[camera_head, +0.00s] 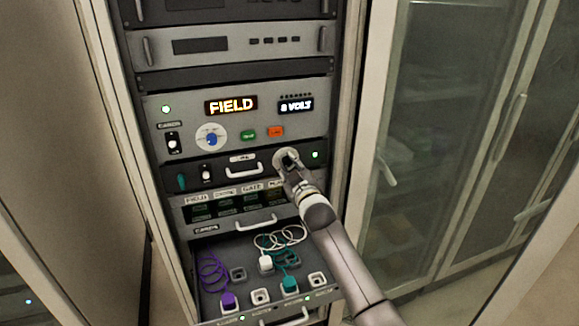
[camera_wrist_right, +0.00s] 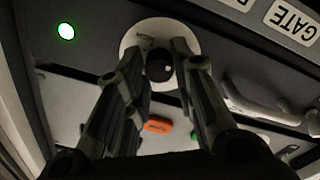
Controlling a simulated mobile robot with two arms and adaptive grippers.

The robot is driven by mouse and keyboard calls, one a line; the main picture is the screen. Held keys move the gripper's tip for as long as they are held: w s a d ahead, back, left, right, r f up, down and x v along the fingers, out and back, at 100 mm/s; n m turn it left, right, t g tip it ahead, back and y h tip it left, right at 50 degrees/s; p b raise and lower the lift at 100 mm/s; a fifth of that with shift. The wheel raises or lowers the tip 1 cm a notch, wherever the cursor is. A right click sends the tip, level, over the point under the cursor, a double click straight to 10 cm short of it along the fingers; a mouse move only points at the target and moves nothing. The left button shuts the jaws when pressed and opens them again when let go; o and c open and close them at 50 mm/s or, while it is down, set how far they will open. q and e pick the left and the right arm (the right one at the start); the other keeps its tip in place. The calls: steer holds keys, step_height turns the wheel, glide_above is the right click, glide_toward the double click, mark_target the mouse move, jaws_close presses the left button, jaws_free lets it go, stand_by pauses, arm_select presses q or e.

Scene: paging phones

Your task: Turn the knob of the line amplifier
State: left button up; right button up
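The line amplifier (camera_head: 224,172) appears to be the dark rack panel with a small label, a handle and a lit green lamp. Its knob (camera_wrist_right: 160,66) is black with a white mark and sits on a round white dial plate (camera_wrist_right: 143,29). My right gripper (camera_head: 290,164) is in front of this dial and hides most of it in the head view. In the right wrist view my right gripper (camera_wrist_right: 161,62) has one finger on each side of the knob, with small gaps seeming to show. My left gripper is not in view.
Above is a grey panel (camera_head: 284,85) with lit FIELD and VOLT displays, a blue knob (camera_head: 212,139) and green and orange buttons. Below, an open drawer (camera_head: 212,300) holds plugs and coiled cords. Glass cabinet doors (camera_head: 440,120) stand to the right.

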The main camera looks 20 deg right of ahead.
steer(key=o, duration=0.4)
steer(key=s, duration=1.2)
steer(key=shift+d+f, duration=0.1)
steer(key=shift+f, duration=0.05)
